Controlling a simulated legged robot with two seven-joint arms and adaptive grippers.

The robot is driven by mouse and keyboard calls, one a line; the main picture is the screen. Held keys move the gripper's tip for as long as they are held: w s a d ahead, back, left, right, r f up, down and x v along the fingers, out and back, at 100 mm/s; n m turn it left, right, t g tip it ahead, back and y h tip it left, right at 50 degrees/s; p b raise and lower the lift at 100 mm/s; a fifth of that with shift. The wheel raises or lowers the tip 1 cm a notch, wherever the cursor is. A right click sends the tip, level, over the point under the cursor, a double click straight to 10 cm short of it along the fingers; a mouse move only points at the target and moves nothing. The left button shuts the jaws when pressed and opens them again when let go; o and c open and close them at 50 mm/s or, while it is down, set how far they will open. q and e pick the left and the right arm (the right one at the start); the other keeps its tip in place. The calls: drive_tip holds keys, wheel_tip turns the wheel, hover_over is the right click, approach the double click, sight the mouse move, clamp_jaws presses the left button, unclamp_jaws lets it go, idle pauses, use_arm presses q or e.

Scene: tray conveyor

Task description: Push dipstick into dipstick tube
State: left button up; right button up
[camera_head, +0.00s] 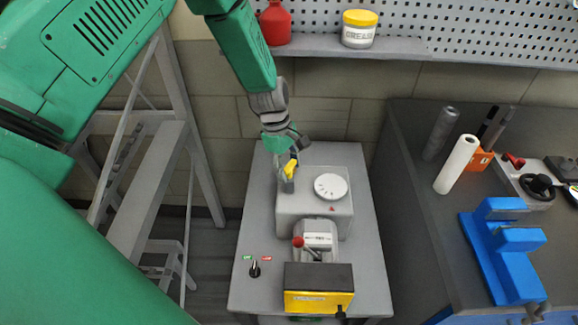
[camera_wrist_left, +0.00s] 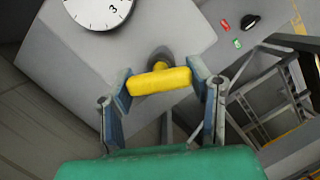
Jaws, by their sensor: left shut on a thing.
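The yellow dipstick handle (camera_head: 291,170) is at the left side of the grey machine housing (camera_head: 313,212). My left gripper (camera_head: 292,158) reaches down from above and is shut on it. In the left wrist view the yellow handle (camera_wrist_left: 160,80) lies crosswise between the two blue-grey fingers of the left gripper (camera_wrist_left: 160,84). The dipstick tube (camera_head: 287,186) is a short grey stub directly below the handle. In the left wrist view a dark round tube opening (camera_wrist_left: 161,55) shows behind the handle, with a short yellow stem leading to it. How deep the dipstick sits is hidden. My right gripper is not in view.
A white dial (camera_head: 330,186) is right of the handle. A red-knobbed lever (camera_head: 298,242) and a yellow-black box (camera_head: 318,288) are nearer on the grey table (camera_head: 256,224). A ladder (camera_head: 150,180) stands left; a dark workbench (camera_head: 440,225) with a blue vise (camera_head: 505,255) is right.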

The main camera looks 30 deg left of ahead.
use_arm(q)
drive_tip(key=shift+f, duration=0.25)
drive_tip(key=o, duration=1.6)
drive_tip(key=shift+a+r, duration=0.1)
drive_tip(key=shift+r, duration=0.4)
drive_tip(key=v, duration=1.1)
drive_tip(key=shift+s+f, duration=0.1)
